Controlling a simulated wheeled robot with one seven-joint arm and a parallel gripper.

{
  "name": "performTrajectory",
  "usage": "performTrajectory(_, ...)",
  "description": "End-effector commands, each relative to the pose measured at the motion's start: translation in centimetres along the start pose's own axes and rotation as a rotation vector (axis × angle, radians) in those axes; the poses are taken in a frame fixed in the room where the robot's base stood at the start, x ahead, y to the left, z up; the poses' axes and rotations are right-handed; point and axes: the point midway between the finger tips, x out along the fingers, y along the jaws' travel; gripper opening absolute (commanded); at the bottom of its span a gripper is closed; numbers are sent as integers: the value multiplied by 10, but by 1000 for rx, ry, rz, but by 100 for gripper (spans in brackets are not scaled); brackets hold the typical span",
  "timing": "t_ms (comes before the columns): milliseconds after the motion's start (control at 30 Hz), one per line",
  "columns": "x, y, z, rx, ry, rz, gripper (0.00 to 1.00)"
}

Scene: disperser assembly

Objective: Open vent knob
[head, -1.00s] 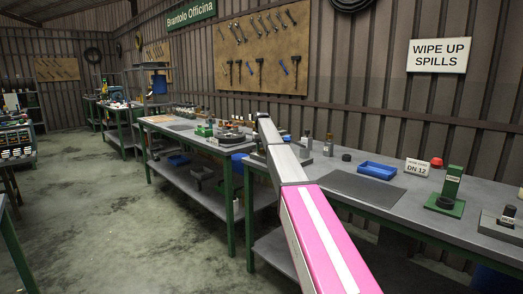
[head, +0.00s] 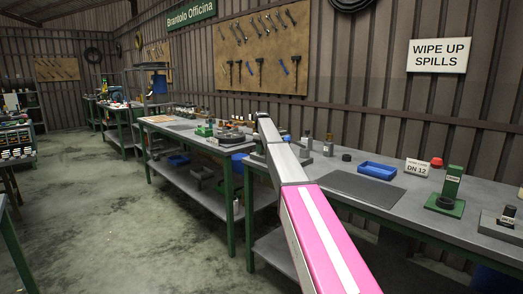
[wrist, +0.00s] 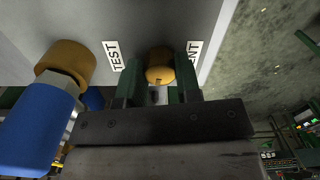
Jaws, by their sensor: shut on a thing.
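In the wrist view a round brass knob (wrist: 160,66) sits between the two fingers of my gripper (wrist: 160,94), and the gripper is shut on it. The knob stands out from a grey panel (wrist: 165,22). A white label (wrist: 112,56) reading "TEST" is to its left. A second white label (wrist: 193,50), ending in "NT", is to its right and partly hidden by a finger. In the head view my arm reaches over the bench and hides the gripper and knob.
A blue cylinder (wrist: 38,128) with a brass end (wrist: 66,64) is close on the left in the wrist view. In the head view the bench (head: 300,172) also holds a blue tray (head: 377,170), a green stand (head: 448,190) and a "DN 12" sign (head: 417,168).

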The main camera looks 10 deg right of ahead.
Motion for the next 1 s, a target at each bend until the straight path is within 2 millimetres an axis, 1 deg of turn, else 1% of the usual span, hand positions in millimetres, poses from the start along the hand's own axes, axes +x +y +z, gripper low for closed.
performTrajectory(200,0,0,0,-29,0,1,8)
performTrajectory(567,0,0,0,-31,0,1,8)
performTrajectory(600,0,0,0,-31,0,1,41)
performTrajectory(633,0,0,0,-31,0,1,51)
performTrajectory(667,0,0,0,-31,0,1,57)
performTrajectory(1000,-2,0,0,-30,0,0,57)
